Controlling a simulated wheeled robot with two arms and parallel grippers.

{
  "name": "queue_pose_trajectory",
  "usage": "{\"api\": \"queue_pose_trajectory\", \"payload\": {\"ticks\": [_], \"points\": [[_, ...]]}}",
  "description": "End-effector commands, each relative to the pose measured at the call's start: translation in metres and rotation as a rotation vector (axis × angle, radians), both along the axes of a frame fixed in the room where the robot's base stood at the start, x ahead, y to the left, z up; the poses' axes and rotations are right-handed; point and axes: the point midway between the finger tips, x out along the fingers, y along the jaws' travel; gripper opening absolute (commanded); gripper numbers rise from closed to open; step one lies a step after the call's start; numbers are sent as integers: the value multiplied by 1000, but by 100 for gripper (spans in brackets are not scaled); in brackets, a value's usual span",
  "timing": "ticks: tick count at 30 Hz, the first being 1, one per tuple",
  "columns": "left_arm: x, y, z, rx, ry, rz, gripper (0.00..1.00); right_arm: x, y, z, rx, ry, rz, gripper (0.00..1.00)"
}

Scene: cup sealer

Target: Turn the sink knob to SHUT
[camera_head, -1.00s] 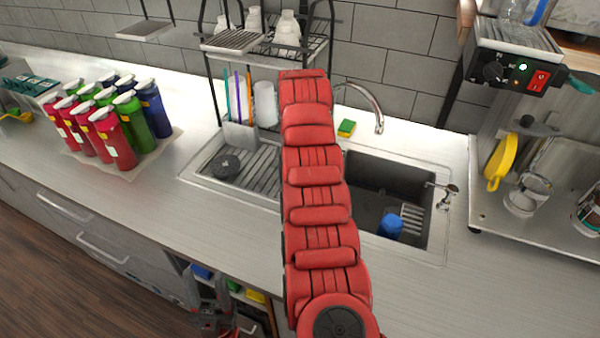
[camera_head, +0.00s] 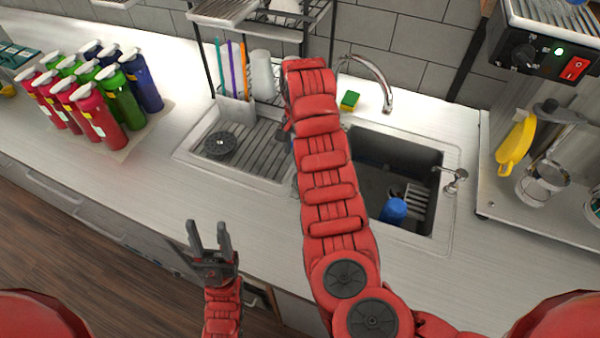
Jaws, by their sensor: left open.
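The sink (camera_head: 462,231) is set into the counter, with a dark basin and a curved metal faucet (camera_head: 376,70) behind it. A small metal knob (camera_head: 455,180) stands on the sink's right rim; its setting is too small to read. My left gripper (camera_head: 207,228) is open and empty at the lower left, in front of the counter and far from the knob. My right arm reaches up across the middle, left of the basin. Its gripper is mostly hidden behind the arm; only a dark part shows at the arm's left edge. Nothing touches the knob.
A blue cup (camera_head: 394,211) lies in the basin. Several colored bottles (camera_head: 113,97) stand at left. A rack (camera_head: 205,70) rises behind the drainboard. A machine (camera_head: 545,50) stands at right, near the knob. The front counter is clear.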

Motion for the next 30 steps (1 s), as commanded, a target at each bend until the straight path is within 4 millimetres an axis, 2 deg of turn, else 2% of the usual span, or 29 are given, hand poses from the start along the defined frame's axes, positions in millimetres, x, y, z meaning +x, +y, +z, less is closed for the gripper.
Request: {"api": "queue_pose_trajectory", "payload": {"ticks": [3,7,12,15,21,29,30], "points": [[0,0,-2,0,0,0,50,-1,-2,-26,0,5,-2,86],[0,0,-7,0,0,0,50,-2,-2,-49,3,5,-2,86],[0,0,-25,0,0,0,50,-1,-1,-77,5,4,-1,86],[0,0,-16,0,0,0,50,-2,1,-85,2,7,0,86],[0,0,-14,0,0,0,50,-1,1,-100,3,1,0,86],[0,0,-14,0,0,0,50,-1,1,-102,3,1,0,86],[0,0,-14,0,0,0,50,-1,1,-102,2,2,0,81]]}}
